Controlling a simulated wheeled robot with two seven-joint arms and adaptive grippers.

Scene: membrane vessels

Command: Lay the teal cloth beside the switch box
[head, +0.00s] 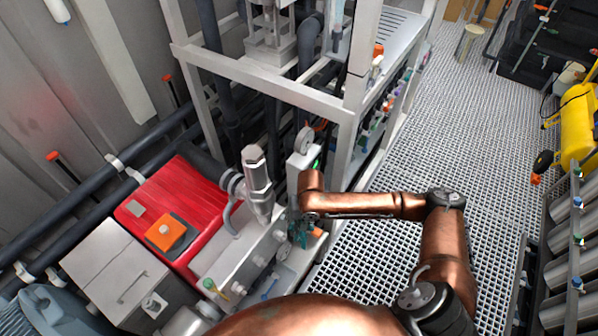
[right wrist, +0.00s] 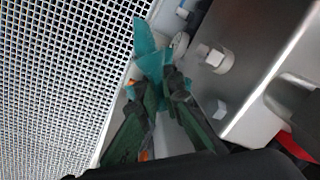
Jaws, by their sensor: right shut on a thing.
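The teal cloth (right wrist: 148,62) shows in the right wrist view, bunched up and pinched between the dark green fingers of my right gripper (right wrist: 165,88). In the head view a small part of the cloth (head: 301,239) shows below my right gripper (head: 299,222), beside the pale metal block with round fittings. My arm hides part of this spot. I cannot tell for sure which housing is the switch box; a pale upright box (head: 300,165) stands just behind the gripper. My left gripper is not in view.
A red machine cover (head: 185,205) with an orange knob lies to the left. A silver cylinder (head: 257,180) stands close left of the gripper. A white frame (head: 345,140) rises behind. Open floor grating (head: 450,130) lies to the right.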

